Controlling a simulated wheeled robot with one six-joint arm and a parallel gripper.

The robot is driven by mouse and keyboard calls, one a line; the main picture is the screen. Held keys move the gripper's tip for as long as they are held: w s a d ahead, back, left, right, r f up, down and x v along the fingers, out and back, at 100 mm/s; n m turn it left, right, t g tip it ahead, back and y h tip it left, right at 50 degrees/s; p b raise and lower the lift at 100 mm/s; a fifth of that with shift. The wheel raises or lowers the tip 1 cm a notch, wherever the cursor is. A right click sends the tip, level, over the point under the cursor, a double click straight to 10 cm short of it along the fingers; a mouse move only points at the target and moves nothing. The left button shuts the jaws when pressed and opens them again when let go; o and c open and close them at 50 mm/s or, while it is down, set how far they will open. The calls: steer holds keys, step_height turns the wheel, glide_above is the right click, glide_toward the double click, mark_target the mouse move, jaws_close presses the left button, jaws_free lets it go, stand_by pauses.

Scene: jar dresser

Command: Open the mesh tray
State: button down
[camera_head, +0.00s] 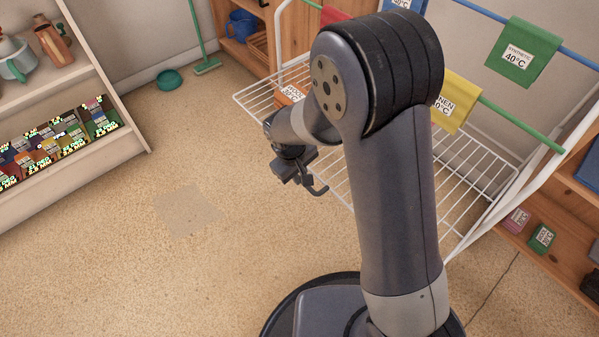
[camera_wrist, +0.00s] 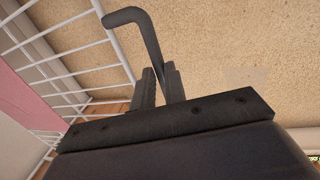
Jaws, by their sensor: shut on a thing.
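The mesh tray (camera_head: 455,170) is a white wire shelf, level on a white drying rack and partly hidden by my arm in the head view. Its wires and edge rail also show in the wrist view (camera_wrist: 62,62). A dark bent handle (camera_wrist: 135,16) meets the tray's edge rail there. The handle's hooked end shows in the head view (camera_head: 318,188). My gripper (camera_head: 300,172) is at the tray's near left edge. In the wrist view its two fingers (camera_wrist: 159,76) are shut on the handle's shaft, which passes between them.
Cloths hang on the rack's bars, a green one (camera_head: 524,52) and a yellow one (camera_head: 457,100). A wooden shelf unit (camera_head: 560,215) stands at the right. White shelves (camera_head: 75,160) with colourful packets stand at the left. The floor (camera_head: 150,255) between is clear.

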steer(key=shift+s+a, duration=0.15)
steer(key=c, duration=1.5)
jaws_free()
steer(key=shift+o, duration=0.2)
step_height(320, 180, up, 11)
steer(key=s+a+p, duration=0.1)
steer(key=p, duration=0.2)
steer(key=shift+s+a+f, duration=0.15)
steer(key=shift+s+a, duration=0.05)
steer(key=shift+f, duration=0.1)
